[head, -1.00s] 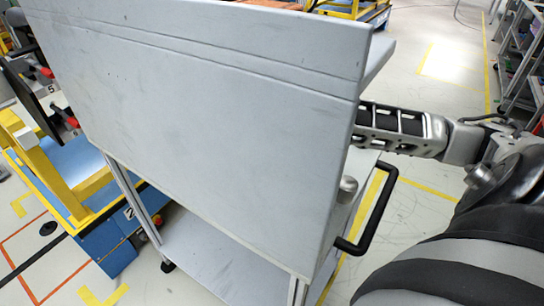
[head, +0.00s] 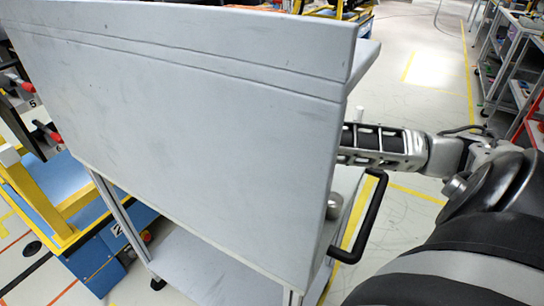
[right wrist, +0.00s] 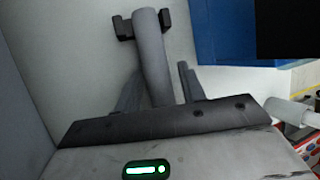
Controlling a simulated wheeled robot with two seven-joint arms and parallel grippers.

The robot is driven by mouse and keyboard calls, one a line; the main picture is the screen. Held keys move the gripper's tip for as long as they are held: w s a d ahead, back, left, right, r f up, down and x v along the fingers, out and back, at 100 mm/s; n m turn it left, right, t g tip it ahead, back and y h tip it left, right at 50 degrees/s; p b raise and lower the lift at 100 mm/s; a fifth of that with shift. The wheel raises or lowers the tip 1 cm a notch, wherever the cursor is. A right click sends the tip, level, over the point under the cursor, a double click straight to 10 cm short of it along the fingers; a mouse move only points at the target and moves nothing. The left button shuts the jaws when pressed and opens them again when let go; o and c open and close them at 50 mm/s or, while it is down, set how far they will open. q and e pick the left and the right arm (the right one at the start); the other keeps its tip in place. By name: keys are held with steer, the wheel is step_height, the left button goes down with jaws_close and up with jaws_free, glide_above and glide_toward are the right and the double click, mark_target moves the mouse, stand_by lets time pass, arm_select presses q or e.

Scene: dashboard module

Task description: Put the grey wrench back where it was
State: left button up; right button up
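In the right wrist view the grey wrench (right wrist: 152,62) shows as a smooth grey bar standing between the two fingers of my right gripper (right wrist: 158,85). Its far end lies at a black two-pronged holder (right wrist: 126,27) on a pale surface. The fingers are spread on either side of the bar, with a gap visible on the right; contact on the left is hard to tell. In the head view my right arm reaches behind a large grey panel (head: 190,120), which hides the gripper and wrench. My left gripper is not in view.
The panel stands on a cart with a black handle (head: 368,220) and a lower shelf (head: 205,265). A blue and yellow stand (head: 75,205) is at the left. Shelves (head: 515,70) line the right, with open floor between. A blue box (right wrist: 235,30) shows in the wrist view.

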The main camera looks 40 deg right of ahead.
steer(key=b+v, duration=0.1)
steer(key=v, duration=0.5)
steer(key=shift+s+a+f+b, duration=0.2)
steer(key=shift+s+b, duration=0.1)
steer(key=shift+b, duration=0.1)
steer(key=shift+s+r, duration=0.25)
steer(key=shift+r, duration=0.25)
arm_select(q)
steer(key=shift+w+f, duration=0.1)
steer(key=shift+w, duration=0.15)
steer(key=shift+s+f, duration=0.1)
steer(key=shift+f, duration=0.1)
